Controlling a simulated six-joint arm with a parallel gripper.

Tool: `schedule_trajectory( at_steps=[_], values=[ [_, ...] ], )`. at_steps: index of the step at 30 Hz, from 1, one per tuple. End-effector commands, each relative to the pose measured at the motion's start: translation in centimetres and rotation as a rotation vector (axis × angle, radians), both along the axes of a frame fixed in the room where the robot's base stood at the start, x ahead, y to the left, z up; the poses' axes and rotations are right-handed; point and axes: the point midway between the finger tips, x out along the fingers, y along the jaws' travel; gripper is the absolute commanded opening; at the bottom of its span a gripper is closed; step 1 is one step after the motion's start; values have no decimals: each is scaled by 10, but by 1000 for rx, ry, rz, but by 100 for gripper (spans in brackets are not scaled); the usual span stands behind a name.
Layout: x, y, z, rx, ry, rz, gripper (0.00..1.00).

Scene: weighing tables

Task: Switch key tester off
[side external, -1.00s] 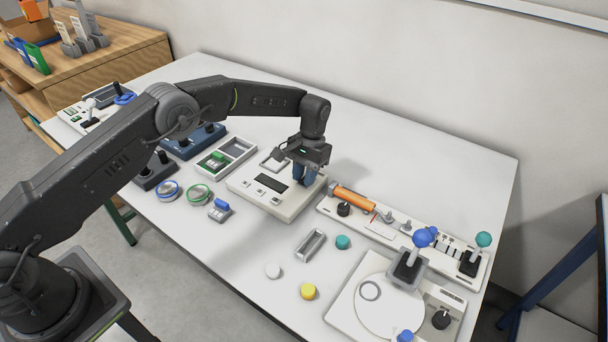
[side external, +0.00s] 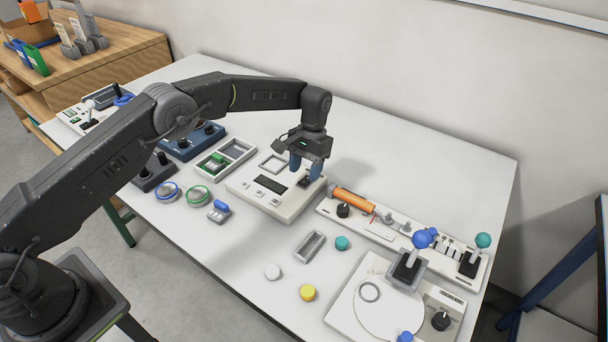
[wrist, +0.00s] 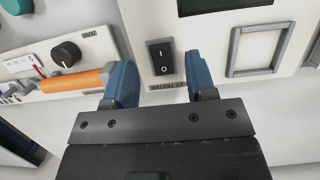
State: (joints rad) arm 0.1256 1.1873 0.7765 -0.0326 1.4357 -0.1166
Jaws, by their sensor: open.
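The key tester (side external: 272,188) is a white box with a dark display and several small buttons, in the middle of the table. Its black rocker switch (wrist: 160,56) shows in the wrist view, with a "KEY TESTER" label just below it; it also shows in the side view (side external: 304,182). My gripper (side external: 306,172) is over the tester's right end. In the wrist view its two blue fingers (wrist: 160,82) are apart and empty, with the switch between and beyond them. Which side of the rocker is pressed is hard to tell.
A white panel with an orange cylinder (side external: 353,198) and a black knob (side external: 344,210) stands close right of the tester. A square grey frame (wrist: 258,50) is on the tester's top. A joystick device (side external: 408,266) is at front right. The table behind is clear.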

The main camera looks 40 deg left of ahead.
Motion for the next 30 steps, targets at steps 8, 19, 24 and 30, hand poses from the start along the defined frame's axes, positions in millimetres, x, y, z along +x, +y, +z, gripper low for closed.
schedule_trajectory(
  at_steps=[8, 19, 24, 30],
  values=[
    [12, 0, 41, 0, -3, 1, 51],
    [13, 0, 51, 0, 1, 1, 51],
    [13, 1, 56, -1, -7, 1, 51],
    [5, 9, 110, -8, -77, 4, 51]
  ],
)
